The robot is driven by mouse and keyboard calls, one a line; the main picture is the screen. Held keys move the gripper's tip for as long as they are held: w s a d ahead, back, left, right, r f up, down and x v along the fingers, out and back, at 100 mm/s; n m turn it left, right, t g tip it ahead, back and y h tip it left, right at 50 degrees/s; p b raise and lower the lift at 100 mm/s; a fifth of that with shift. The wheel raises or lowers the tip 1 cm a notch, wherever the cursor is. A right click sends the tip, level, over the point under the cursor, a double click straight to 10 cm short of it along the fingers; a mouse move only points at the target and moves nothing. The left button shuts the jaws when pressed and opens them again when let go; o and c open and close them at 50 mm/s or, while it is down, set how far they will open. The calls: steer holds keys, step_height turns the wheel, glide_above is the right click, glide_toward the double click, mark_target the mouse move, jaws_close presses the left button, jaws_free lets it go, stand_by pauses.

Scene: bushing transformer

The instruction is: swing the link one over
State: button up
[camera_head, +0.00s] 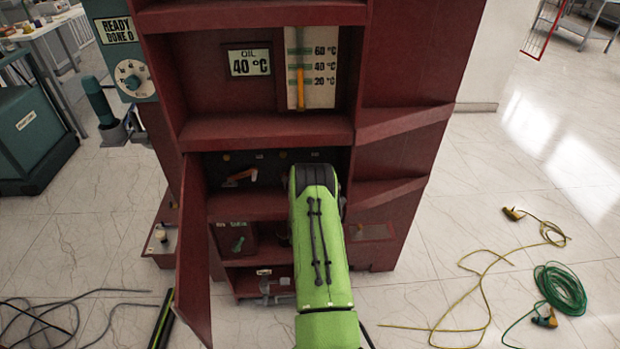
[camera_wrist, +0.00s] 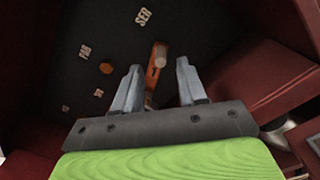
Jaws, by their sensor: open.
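The link is an orange bar (camera_wrist: 152,72) with a pale round knob, on a dark panel (camera_wrist: 60,60) in the wrist view. My gripper (camera_wrist: 159,66) is open, with one grey fingertip on each side of the link and visible gaps to both. I cannot tell how deep the fingertips reach around the knob. The panel carries labels reading SER and PAR and an orange stud (camera_wrist: 106,68). In the head view an orange and white link (camera_head: 241,176) shows on the panel left of my green arm; my gripper is hidden behind the arm there.
The red cabinet has an open door (camera_head: 193,255) to the left of my arm. A shelf (camera_head: 250,205) lies below the panel. Red walls close in around my gripper. A yellow cable (camera_head: 480,280) and a green coil (camera_head: 560,290) lie on the floor at right.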

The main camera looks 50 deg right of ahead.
steer(key=x, duration=0.4)
steer(key=shift+w+d, duration=0.25)
steer(key=shift+d, duration=0.1)
jaws_close()
